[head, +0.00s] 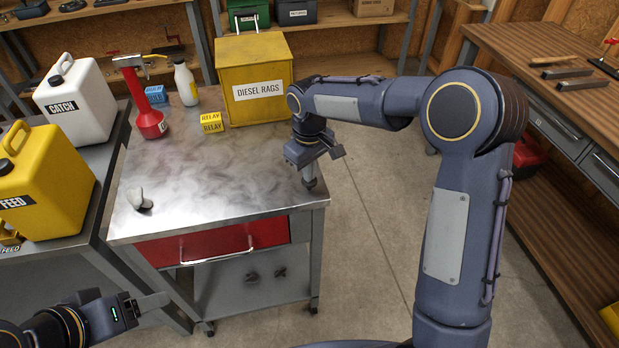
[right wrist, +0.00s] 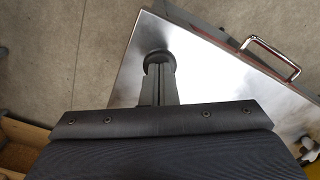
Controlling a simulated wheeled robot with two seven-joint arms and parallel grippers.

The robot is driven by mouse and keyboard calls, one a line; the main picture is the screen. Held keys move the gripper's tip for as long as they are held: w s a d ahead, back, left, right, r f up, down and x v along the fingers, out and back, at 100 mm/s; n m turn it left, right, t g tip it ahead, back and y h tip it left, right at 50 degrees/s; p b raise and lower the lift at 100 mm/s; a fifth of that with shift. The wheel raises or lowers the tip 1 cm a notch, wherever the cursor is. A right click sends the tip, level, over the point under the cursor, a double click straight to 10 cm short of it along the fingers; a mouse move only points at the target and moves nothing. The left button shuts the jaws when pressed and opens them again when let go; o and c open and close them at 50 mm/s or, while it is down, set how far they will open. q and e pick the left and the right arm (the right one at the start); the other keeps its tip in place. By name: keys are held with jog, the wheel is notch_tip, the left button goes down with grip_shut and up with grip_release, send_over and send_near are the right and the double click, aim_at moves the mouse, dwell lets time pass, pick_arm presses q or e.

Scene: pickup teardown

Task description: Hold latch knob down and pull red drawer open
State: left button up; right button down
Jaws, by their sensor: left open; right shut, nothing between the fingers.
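The red drawer (head: 215,243) sits under the steel tabletop of the workbench, with a chrome handle (head: 233,256) across its front. The drawer looks shut. My right gripper (head: 310,176) is shut and points down at the bench's front right corner. In the right wrist view its fingertips meet a dark round latch knob (right wrist: 157,61); whether the knob is pressed down I cannot tell. The handle also shows there (right wrist: 272,60). My left gripper (head: 158,302) is open and empty, low in front of the bench and left of the handle.
On the bench (head: 235,175) stand a yellow DIESEL RAGS box (head: 258,88), yellow relay blocks (head: 211,122), a red oil can (head: 150,122) and a white bottle (head: 186,85). A pale object (head: 138,199) lies near the left edge. FEED and CATCH jugs stand left. The front middle is clear.

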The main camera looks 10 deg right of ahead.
pick_arm(q)
jog(key=shift+f, duration=0.15)
dwell(1.3)
jog(key=shift+c, duration=0.5)
jog(key=c, duration=0.6)
jog(key=n+h, duration=1)
jog(key=n, duration=2.2)
send_near(219, 256)
jog(key=s+d+r, duration=0.3)
jog(key=s+r, duration=0.4)
notch_tip(219, 256, down, 9)
jog(key=w+a+n+t+y, duration=0.2)
jog(key=n+t, duration=0.4)
jog(key=n, duration=0.7)
jog(key=x, duration=1.1)
jog(key=shift+w+d, duration=0.1)
jog(key=shift+w, duration=0.35)
